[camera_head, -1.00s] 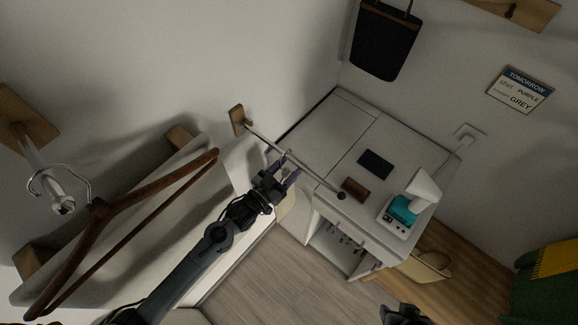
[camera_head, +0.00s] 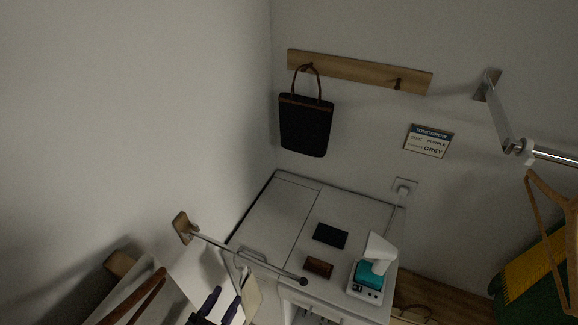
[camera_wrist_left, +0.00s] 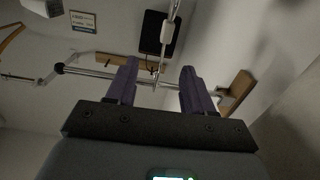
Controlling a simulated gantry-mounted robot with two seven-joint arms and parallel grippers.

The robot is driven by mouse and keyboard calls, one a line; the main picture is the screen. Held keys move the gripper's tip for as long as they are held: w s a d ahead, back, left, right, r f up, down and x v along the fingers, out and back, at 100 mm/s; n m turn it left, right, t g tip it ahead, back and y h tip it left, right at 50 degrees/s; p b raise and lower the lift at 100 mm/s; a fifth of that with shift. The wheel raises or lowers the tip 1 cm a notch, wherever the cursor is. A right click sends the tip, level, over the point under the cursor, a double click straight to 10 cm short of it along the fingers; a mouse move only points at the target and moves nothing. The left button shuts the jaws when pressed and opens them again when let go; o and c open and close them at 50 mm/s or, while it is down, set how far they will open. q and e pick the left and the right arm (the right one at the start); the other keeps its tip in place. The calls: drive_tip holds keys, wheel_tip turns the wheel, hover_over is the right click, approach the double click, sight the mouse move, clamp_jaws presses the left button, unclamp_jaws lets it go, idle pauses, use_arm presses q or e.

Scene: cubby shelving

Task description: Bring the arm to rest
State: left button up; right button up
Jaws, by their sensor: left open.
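My left gripper (camera_head: 215,308) shows at the bottom edge of the head view, left of the white cabinet top. In the left wrist view its two purple fingers (camera_wrist_left: 158,88) stand apart, with nothing held between them. A metal rail (camera_head: 245,251) on a wooden wall block (camera_head: 183,228) runs just above the gripper in the head view. In the left wrist view the rail (camera_wrist_left: 100,74) crosses behind the fingers. My left arm is mostly out of the head view. My right gripper is not in view.
The white cabinet (camera_head: 268,217) bears a dark flat item (camera_head: 331,235), a brown wallet-like item (camera_head: 318,267) and a white-and-teal device (camera_head: 369,273). A black bag (camera_head: 305,126) hangs from a wooden hook board (camera_head: 358,71). A wooden hanger (camera_head: 559,225) hangs at right.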

use_arm(q)
drive_tip(key=s+r+n+g+y+p, duration=0.2)
drive_tip(key=s+r+g+y+p, duration=0.15)
drive_tip(key=r+p, duration=0.5)
drive_tip(key=s+a+g+y, duration=0.2)
drive_tip(key=s+a+g, duration=0.1)
drive_tip(key=s+g, duration=0.6)
drive_tip(key=s, duration=0.4)
drive_tip(key=shift+m+g, duration=0.3)
drive_tip(key=shift+g, duration=0.05)
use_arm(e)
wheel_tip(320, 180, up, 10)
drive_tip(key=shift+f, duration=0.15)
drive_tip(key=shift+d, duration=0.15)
